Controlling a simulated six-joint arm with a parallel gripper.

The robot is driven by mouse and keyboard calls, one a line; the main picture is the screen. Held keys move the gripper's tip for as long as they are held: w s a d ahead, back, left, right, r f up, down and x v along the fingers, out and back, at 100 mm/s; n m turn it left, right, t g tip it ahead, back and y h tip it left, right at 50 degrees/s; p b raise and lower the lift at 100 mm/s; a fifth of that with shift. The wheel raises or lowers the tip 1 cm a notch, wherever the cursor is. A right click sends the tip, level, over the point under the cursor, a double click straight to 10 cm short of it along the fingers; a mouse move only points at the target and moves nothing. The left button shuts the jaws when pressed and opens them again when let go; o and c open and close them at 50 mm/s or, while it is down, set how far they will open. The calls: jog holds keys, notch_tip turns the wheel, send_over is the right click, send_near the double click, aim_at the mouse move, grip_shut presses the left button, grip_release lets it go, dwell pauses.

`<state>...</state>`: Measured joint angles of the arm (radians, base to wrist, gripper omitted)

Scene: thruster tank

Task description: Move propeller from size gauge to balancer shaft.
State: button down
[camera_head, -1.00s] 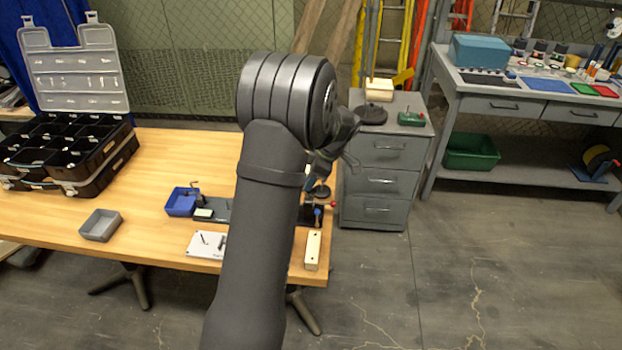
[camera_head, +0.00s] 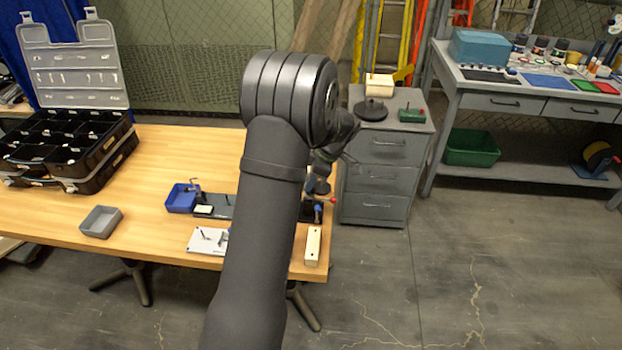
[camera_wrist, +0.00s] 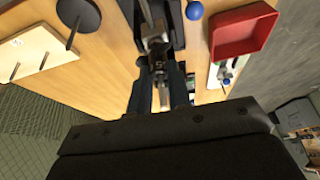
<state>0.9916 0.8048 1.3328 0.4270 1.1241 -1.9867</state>
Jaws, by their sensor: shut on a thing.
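In the wrist view, my gripper (camera_wrist: 161,98) points down over a dark fixture (camera_wrist: 176,22) on the wooden table. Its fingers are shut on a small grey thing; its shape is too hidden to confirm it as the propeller. A grey metal block (camera_wrist: 157,45) stands just beyond the fingertips; I cannot tell if they touch. A pale board with thin upright pegs (camera_wrist: 38,58) lies at the upper left. In the head view, my own arm hides most of the work spot, and the gripper's fingertips are hard to make out. I cannot tell the size gauge from the balancer with certainty.
In the wrist view, a dark disc with a rod (camera_wrist: 78,14), a blue ball (camera_wrist: 194,10) and a red tray (camera_wrist: 243,32) stand close by. In the head view, a blue bin (camera_head: 182,198), grey tray (camera_head: 101,221) and cream block (camera_head: 313,246) are on the table.

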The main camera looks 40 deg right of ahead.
jog(key=shift+f, duration=0.3)
jog(key=c, duration=1.3)
grip_release()
jog(key=shift+o, duration=0.2)
jog(key=w+a+v, duration=0.1)
jog(key=v, duration=2)
jog(key=shift+r, duration=0.35)
